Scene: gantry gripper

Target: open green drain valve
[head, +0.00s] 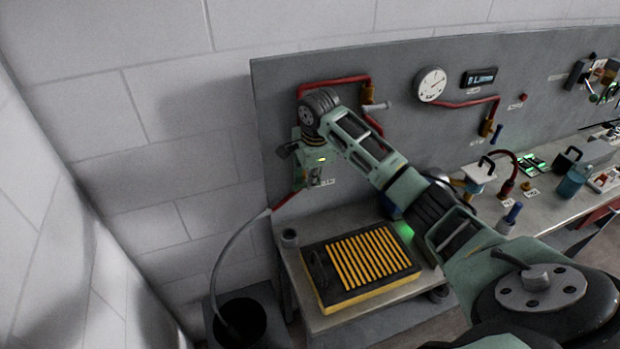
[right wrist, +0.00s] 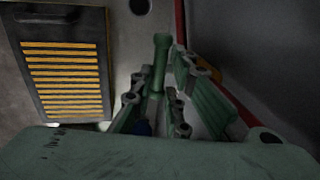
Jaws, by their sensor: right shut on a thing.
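My right gripper (head: 287,150) is at the left end of the grey panel, beside the red pipe (head: 285,201) that runs down to a hose. In the right wrist view, a green rod-like handle (right wrist: 161,44), which looks like the green drain valve's, stands between the fingers of the right gripper (right wrist: 162,75). The fingers are shut on it. In the head view my gripper and wrist hide the handle and most of the valve. How far the valve is turned cannot be told. My left gripper is not in view.
A grey hose (head: 227,259) hangs into a dark bin (head: 240,322) on the floor. A black and yellow slatted box (head: 362,262) sits on the low bench (head: 375,314). A gauge (head: 431,84) and other pipes are on the panel (head: 300,75). A wall stands close on the left.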

